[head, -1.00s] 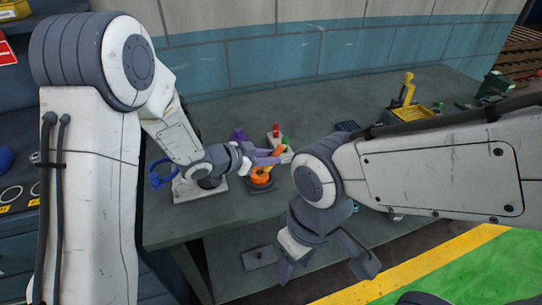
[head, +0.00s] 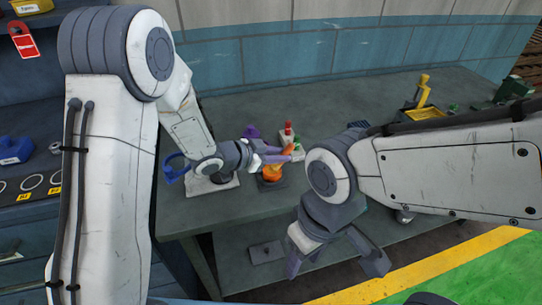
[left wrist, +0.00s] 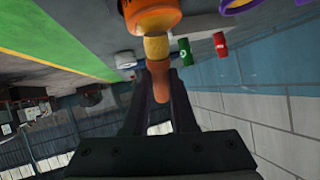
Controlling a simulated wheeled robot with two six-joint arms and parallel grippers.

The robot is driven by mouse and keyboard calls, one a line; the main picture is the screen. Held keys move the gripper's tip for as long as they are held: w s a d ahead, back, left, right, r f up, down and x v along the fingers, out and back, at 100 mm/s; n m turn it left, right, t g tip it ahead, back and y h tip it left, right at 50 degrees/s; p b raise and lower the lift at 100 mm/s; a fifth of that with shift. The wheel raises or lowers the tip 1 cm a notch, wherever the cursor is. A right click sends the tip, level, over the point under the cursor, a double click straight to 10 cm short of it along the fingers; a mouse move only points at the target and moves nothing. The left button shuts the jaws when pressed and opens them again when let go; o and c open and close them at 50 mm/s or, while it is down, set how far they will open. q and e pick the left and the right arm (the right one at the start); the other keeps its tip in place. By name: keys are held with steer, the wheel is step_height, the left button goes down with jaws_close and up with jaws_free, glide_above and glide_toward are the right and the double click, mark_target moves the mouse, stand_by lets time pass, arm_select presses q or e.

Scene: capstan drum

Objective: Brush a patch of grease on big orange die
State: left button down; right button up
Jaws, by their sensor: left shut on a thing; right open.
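The big orange die (head: 271,174) stands on a dark base on the bench. It also shows at the top of the left wrist view (left wrist: 150,16). My left gripper (head: 280,155) is beside and slightly above it, shut on a brush with an orange-brown handle (left wrist: 158,82). The brush's tan bristle end (left wrist: 156,47) points at the die and meets its edge in the left wrist view; I cannot tell whether they touch. No grease patch can be made out. My right gripper (head: 337,258) is open and empty, low in front of the bench edge.
A white tray with red (head: 288,126) and green (head: 297,141) cylinders stands just behind the die. A purple object (head: 252,132) and a blue ring-like item (head: 175,167) are nearby. A yellow press-like tool (head: 421,92) stands farther right. Bare bench (head: 345,95) lies at the back.

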arm_select(q)
steer(key=shift+w+d, duration=0.2)
steer(key=shift+d, duration=0.35)
steer(key=shift+r, duration=0.1)
step_height(320, 180, up, 6)
steer(key=p, duration=0.5)
steer(key=shift+p, duration=0.35)
step_height(320, 180, up, 3)
steer(key=p, duration=0.3)
